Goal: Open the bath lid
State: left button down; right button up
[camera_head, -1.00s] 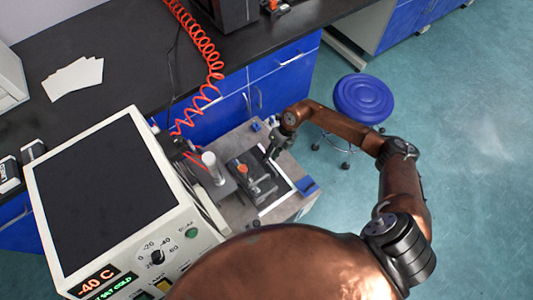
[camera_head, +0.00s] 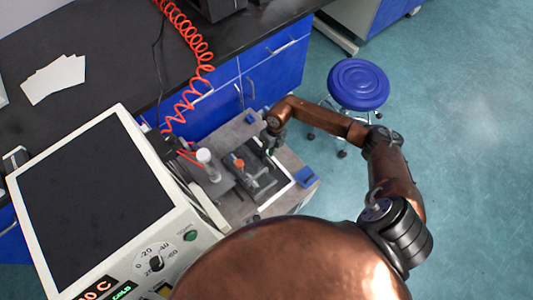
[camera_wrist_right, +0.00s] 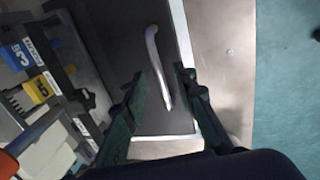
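The bath lid is a dark flat panel with a bright metal border, filling the middle of the right wrist view (camera_wrist_right: 122,25). A curved silver bar handle (camera_wrist_right: 152,45) stands on it. My right gripper (camera_wrist_right: 160,76) is open, with one dark green finger on each side of the handle's lower part; contact cannot be told. In the head view, my right gripper (camera_head: 270,148) is small, pointing down over the bath lid's far side, and the handle is hard to make out there. My left gripper is not in view.
The control box (camera_head: 95,190) with a dark top stands at left. A fixture with an orange knob (camera_head: 239,163) is beside the lid. A red coiled hose (camera_head: 188,90) hangs nearby. A blue stool (camera_head: 358,85) stands behind my right arm, with open floor to the right.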

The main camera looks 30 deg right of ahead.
jog(key=shift+c, duration=0.6)
grip_shut()
